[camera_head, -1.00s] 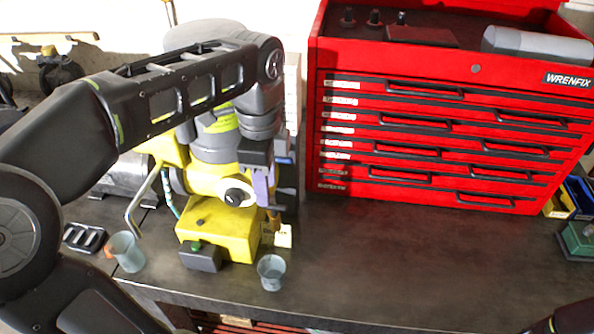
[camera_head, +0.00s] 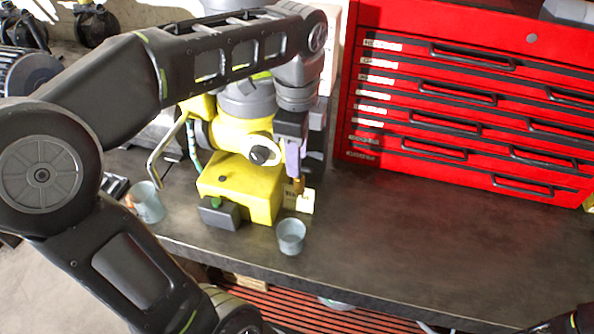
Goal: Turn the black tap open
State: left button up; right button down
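A yellow machine (camera_head: 238,188) with a grey upper body stands on the dark workbench. A round black knob with a white mark (camera_head: 260,155) is on its front; I cannot tell if this is the black tap. My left arm reaches over the machine from the left. My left gripper (camera_head: 293,160) points down just right of the knob, with a pale purple finger showing. Its other finger is hidden, so its opening is unclear. A small brass-coloured part (camera_head: 298,186) is just below it. Part of my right arm shows at the bottom right corner; its fingers are not clear.
A grey-blue cup (camera_head: 291,236) stands in front of the machine near the bench edge. Another cup (camera_head: 147,203) is to its left, by a bent metal pipe (camera_head: 157,168). A red tool chest (camera_head: 480,148) fills the back right. The bench (camera_head: 420,235) before it is clear.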

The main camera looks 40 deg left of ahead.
aim_at(296, 180)
pick_arm(q)
jog(key=shift+s+a+f, duration=0.1)
jog(key=shift+a+f, duration=0.1)
jog(key=shift+f, duration=1.35)
jog(key=shift+d, duration=0.1)
jog(key=shift+c, duration=0.3)
jog(key=shift+f, duration=0.1)
grip_shut()
